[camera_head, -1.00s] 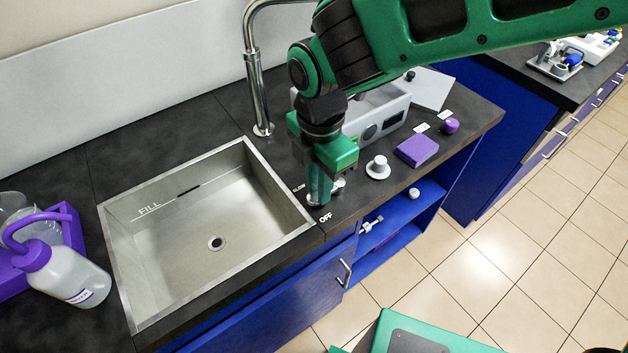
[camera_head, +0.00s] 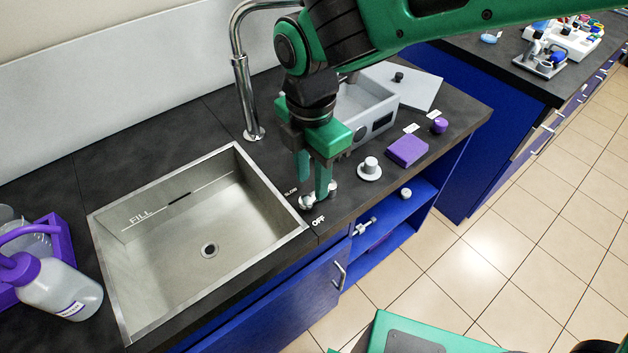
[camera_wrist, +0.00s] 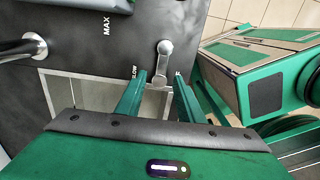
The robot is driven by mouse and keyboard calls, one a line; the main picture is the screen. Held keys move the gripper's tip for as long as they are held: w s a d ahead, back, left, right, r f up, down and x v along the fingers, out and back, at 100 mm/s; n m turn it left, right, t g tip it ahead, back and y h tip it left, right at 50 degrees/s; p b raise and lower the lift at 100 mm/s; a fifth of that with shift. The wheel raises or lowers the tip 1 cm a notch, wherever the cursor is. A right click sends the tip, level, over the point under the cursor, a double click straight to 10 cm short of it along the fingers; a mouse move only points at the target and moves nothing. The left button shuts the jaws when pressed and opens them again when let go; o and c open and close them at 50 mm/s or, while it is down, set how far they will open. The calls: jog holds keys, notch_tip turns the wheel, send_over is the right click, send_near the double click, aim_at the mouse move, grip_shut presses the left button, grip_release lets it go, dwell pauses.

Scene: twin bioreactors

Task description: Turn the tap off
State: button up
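The tap lever (camera_head: 307,202) is silver and sits on the dark counter just right of the sink, with its free end between the SLOW and OFF labels. In the wrist view the lever (camera_wrist: 163,62) runs from its round pivot down towards my fingers. My gripper (camera_head: 313,190) points down over it and is open; in the wrist view the gripper (camera_wrist: 159,77) has one green finger on each side of the lever's end. I cannot tell whether either finger touches it. The curved tap spout (camera_head: 243,95) stands behind the sink (camera_head: 170,240); its outlet is hidden.
A grey box-shaped device (camera_head: 375,115), a round grey knob (camera_head: 370,168) and a purple block (camera_head: 407,151) stand to the right on the counter. A purple rack with a wash bottle (camera_head: 60,288) is at the left. Blue open shelves (camera_head: 405,210) lie below the counter.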

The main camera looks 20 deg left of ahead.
aim_at(313, 195)
notch_tip(313, 195, up, 8)
jog(key=shift+w+f, duration=0.15)
jog(key=shift+f, duration=0.1)
dwell(0.4)
jog(key=w+d+m, duration=0.3)
jog(key=d+m, duration=0.2)
jog(key=d, duration=0.5)
jog(key=w+d+m, duration=0.4)
jog(key=d+m, duration=0.1)
jog(key=d, duration=0.5)
jog(key=w+d+m, duration=0.3)
jog(key=d+m, duration=0.2)
jog(key=d, duration=0.5)
jog(key=s+d+m, duration=0.3)
jog(key=d+m, duration=0.3)
jog(key=d, duration=0.3)
jog(key=s+d+m, duration=0.4)
jog(key=d+m, duration=0.2)
jog(key=d, duration=0.3)
jog(key=s+d+f+m, duration=0.4)
jog(key=s+d+m, duration=0.3)
jog(key=s+m, duration=0.2)
jog(key=shift+s+d, duration=0.15)
jog(key=shift+s, duration=0.6)
jog(key=shift+w, duration=0.15)
